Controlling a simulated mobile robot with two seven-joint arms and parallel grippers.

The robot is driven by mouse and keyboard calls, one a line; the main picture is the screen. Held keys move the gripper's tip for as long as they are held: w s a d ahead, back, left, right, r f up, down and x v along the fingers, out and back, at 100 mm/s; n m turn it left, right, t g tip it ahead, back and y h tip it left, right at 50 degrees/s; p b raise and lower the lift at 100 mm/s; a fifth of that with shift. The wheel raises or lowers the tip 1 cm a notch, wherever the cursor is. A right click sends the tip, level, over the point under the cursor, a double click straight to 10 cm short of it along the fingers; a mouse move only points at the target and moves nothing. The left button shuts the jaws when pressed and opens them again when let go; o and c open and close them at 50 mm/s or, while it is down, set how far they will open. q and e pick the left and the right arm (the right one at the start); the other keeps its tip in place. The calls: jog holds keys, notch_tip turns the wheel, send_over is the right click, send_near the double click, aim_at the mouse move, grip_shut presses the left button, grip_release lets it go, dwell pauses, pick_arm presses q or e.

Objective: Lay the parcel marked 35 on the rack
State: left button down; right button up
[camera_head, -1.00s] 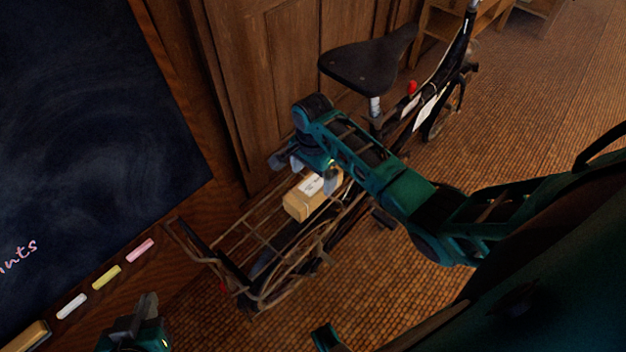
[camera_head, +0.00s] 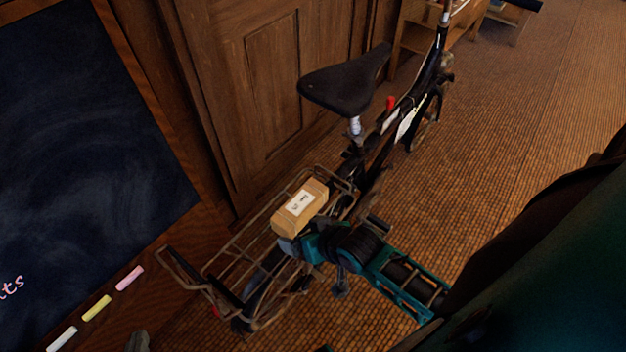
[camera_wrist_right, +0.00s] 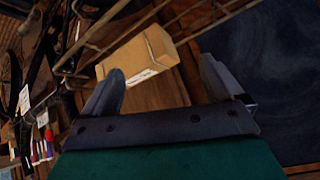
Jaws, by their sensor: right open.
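The parcel (camera_head: 284,219), a tan box with a white label, lies on the wire rack (camera_head: 222,258) behind the bicycle's seat. The print on the label is too small to read. My right gripper (camera_head: 288,248) is at the near, lower side of the parcel in the head view, its fingertips mostly hidden. In the right wrist view its fingers (camera_wrist_right: 157,72) are spread and empty, with the parcel (camera_wrist_right: 135,58) beyond them and apart from them. Of my left gripper (camera_head: 137,342) only a grey tip shows at the bottom edge.
The bicycle's black seat (camera_head: 347,82) rises close beyond the parcel. A wooden panelled wall (camera_head: 275,85) and a blackboard (camera_head: 75,140) stand along the far side and left. Chalks (camera_head: 97,308) lie on the board's ledge. The woven floor (camera_head: 520,120) at right is clear.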

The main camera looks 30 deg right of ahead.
pick_arm(q)
jog(key=shift+d, duration=0.1)
pick_arm(e)
jog(key=s+r+n+t, duration=0.1)
jog(key=s+n, duration=0.1)
jog(key=s+a+r+n+t, duration=0.1)
jog(key=s+r, duration=0.1)
jog(key=shift+r+n+y, duration=0.25)
jog(key=shift+n+y, duration=0.05)
jog(key=shift+n, duration=0.1)
pick_arm(q)
jog(key=shift+r, duration=0.1)
jog(key=shift+w+r+p, duration=0.1)
jog(key=shift+r+p, duration=0.75)
pick_arm(e)
jog(key=shift+r, duration=0.8)
pick_arm(q)
jog(key=c, duration=1.8)
grip_release()
jog(key=shift+f, duration=0.1)
